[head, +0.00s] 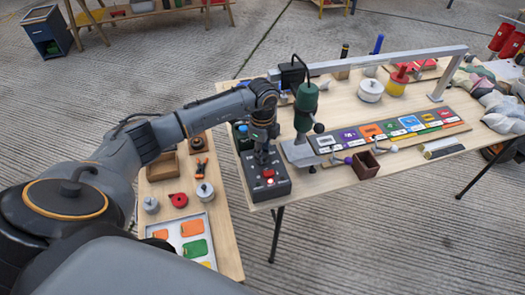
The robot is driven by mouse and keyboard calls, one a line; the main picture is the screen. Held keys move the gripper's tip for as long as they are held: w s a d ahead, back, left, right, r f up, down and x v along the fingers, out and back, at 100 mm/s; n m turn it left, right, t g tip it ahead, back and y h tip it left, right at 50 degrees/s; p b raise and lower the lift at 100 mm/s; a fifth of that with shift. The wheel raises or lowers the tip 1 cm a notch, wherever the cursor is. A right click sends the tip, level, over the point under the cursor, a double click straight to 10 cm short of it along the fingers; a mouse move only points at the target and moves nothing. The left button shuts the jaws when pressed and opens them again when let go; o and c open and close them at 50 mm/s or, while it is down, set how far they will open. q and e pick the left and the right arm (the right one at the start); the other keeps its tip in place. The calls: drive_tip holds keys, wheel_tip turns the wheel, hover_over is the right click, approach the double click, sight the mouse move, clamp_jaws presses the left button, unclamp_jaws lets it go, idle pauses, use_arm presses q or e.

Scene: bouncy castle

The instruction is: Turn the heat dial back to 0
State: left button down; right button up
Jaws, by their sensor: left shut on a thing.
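The dark control box (281,188) sits at the near left corner of the work table, with a red button or lamp (268,173) on its top. My left gripper (262,157) reaches down over the box's far part, just behind the red button. It is shut on the heat dial, which the fingers hide. I cannot read the dial's setting or its marks. My right gripper is not in view.
A green and black tool on a stand (299,152) stands close to the right of the gripper. A grey overhead bar (380,60) spans the table (350,182). A lower bench (226,240) with pots and a paint tray lies to the left.

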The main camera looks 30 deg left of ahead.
use_arm(q)
drive_tip(key=c, duration=1)
unclamp_jaws()
wheel_tip(320, 180, up, 12)
drive_tip(key=shift+r, duration=0.1)
